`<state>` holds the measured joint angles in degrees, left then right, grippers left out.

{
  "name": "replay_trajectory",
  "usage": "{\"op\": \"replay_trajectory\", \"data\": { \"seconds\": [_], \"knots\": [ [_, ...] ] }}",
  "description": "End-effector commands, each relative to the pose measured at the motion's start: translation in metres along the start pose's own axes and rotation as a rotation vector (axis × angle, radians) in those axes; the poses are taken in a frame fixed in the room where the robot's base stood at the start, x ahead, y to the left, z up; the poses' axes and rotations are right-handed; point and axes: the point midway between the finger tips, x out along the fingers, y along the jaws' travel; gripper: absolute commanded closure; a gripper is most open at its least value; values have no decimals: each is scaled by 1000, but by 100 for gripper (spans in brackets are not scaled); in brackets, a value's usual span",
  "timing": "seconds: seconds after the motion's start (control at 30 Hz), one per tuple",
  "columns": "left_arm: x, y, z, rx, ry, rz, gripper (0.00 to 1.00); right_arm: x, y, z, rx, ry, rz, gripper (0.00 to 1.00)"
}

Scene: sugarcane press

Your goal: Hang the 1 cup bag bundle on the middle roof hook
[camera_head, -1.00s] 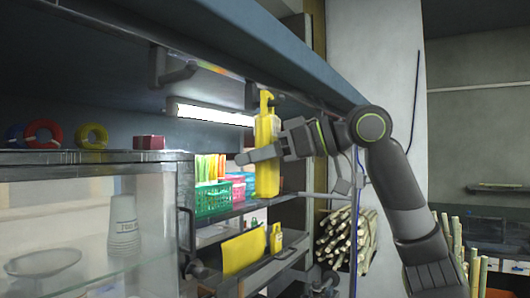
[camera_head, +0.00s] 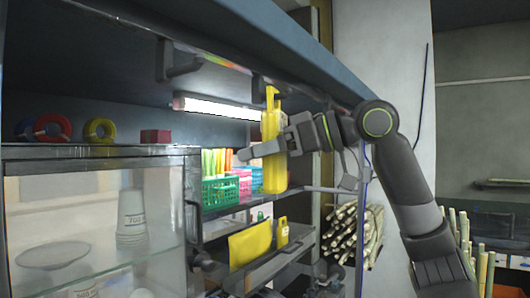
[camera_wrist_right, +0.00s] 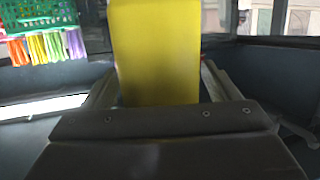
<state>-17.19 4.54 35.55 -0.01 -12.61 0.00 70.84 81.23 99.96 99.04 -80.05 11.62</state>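The yellow cup bag bundle (camera_head: 272,172) hangs upright in my right gripper (camera_head: 264,151), with a narrow loop-like top. The gripper's fingers are shut around its middle; in the right wrist view the bundle (camera_wrist_right: 155,50) fills the space between the fingers. A grey roof hook (camera_head: 258,84) is just behind or beside the bundle's top, partly hidden; I cannot tell whether they touch. Another grey roof hook (camera_head: 178,65) is further left under the roof edge. I cannot tell which hook is the middle one. My left gripper is not clearly in view.
A lit tube lamp (camera_head: 215,108) is under the roof. A green basket (camera_head: 220,192) with coloured items stands on a shelf behind the bundle. A yellow bag (camera_head: 250,244) and a small yellow item (camera_head: 282,233) sit lower. A glass cabinet (camera_head: 100,153) is at the left.

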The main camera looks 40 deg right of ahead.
Motion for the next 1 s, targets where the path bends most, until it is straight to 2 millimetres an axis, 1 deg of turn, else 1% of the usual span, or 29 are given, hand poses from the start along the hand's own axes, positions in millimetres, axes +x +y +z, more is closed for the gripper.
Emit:
{"op": "replay_trajectory", "data": {
  "seconds": [0.23,0.37,0.47,0.6,0.73,0.9,1.0],
  "knots": [
    [1,0,0,0,0,0,31,-1,0,0,0,-1,0,18],
    [6,0,0,0,0,0,31,-9,1,2,1,0,2,18],
    [13,1,1,0,0,0,31,-26,0,3,0,2,4,18],
    [24,2,2,0,0,0,31,-59,1,3,1,4,5,18],
    [31,3,3,0,0,0,31,-92,0,2,1,5,4,18],
    [33,3,4,0,0,0,31,-132,0,0,1,5,2,18],
    [34,3,4,0,0,0,31,-150,0,0,1,4,1,18]
  ]
}}
